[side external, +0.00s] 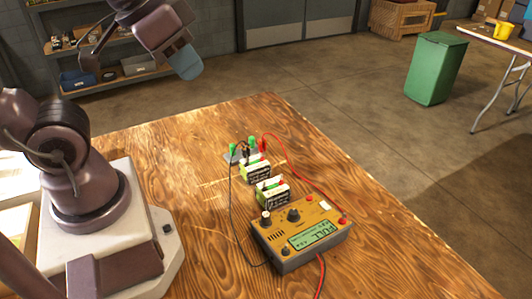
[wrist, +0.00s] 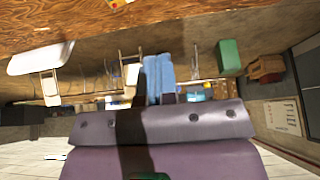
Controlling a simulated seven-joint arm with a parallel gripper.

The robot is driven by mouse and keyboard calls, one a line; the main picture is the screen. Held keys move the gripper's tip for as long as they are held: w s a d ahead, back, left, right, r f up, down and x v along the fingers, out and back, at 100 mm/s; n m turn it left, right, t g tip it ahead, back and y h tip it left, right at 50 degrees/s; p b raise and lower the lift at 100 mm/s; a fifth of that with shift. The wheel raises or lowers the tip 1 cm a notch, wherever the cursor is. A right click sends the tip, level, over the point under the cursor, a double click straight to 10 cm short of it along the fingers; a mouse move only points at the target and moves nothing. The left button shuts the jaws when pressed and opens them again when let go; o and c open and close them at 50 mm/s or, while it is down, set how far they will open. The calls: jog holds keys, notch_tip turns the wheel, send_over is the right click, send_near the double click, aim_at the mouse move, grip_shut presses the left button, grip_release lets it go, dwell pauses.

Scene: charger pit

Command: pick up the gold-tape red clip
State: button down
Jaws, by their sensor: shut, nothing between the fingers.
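A red clip (side external: 263,143) stands at the far end of the battery group on the wooden table, with a red wire running from it towards the charger. It is too small to make out any gold tape on it. Two green clips (side external: 233,149) are to its left, one with a black wire. My gripper (side external: 187,65) is high above and beyond the table's far left edge, well away from the clips. Its blue fingers are shut and empty, and they also show in the wrist view (wrist: 159,78). The wrist view shows no clip.
The tan charger (side external: 305,230) with a lit display sits near the front of the table (side external: 180,160). Two white-green batteries (side external: 257,171) stand between it and the clips. Loose wires loop on both sides. A green bin (side external: 436,70) stands on the floor beyond.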

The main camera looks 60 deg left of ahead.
jog(key=c, duration=1.8)
grip_release()
jog(key=o, duration=0.5)
jog(key=shift+f, duration=0.1)
jog(key=m+g+y, duration=0.5)
jog(key=m+g, duration=0.1)
jog(key=m, duration=1.2)
send_near(263, 140)
jog(key=shift+h, duration=0.3)
jog(key=x, duration=1.2)
jog(key=shift+a, duration=0.35)
